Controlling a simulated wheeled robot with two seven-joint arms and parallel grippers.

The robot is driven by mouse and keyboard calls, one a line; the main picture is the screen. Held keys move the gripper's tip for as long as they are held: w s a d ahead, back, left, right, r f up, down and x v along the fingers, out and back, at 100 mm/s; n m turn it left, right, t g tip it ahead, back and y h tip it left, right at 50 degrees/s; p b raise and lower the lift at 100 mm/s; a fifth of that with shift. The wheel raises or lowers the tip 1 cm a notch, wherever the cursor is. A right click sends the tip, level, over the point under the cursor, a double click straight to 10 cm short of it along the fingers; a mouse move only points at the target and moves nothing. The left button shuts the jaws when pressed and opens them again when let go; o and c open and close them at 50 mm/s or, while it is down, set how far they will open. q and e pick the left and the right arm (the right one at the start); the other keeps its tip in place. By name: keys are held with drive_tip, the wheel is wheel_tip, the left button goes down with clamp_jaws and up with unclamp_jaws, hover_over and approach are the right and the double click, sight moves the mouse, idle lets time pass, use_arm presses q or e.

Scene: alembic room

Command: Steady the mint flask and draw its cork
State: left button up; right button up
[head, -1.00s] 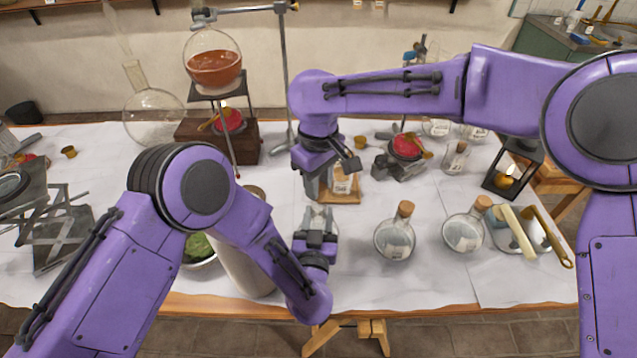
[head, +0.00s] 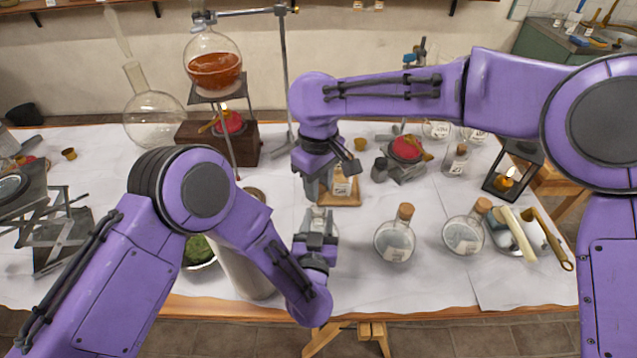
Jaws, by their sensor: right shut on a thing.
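A pale glass flask (head: 321,216) stands on the white-covered table between my two grippers, mostly hidden; I take it for the mint flask, though its tint is hard to make out. My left gripper (head: 317,234) is at its near side, low down, with its fingers against or around the glass; their gap is hidden. My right gripper (head: 319,197) points down directly above the flask, at its neck. It is shut on what appears to be the cork, which the fingers hide. Whether the cork still sits in the neck cannot be seen.
Two corked flasks (head: 395,240) (head: 463,233) stand to the right. A labelled bottle (head: 342,184) on a wooden board is close behind my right gripper. A lantern (head: 505,182) is at the right.

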use_arm(q)
drive_tip(key=o, duration=0.5)
drive_tip(key=s+a, duration=0.1)
drive_tip(key=s, duration=1.1)
use_arm(e)
wheel_tip(320, 180, up, 4)
drive_tip(key=p, duration=0.6)
drive_tip(key=shift+r, duration=0.1)
use_arm(q)
wheel_tip(320, 180, up, 6)
drive_tip(key=shift+a+f, duration=0.1)
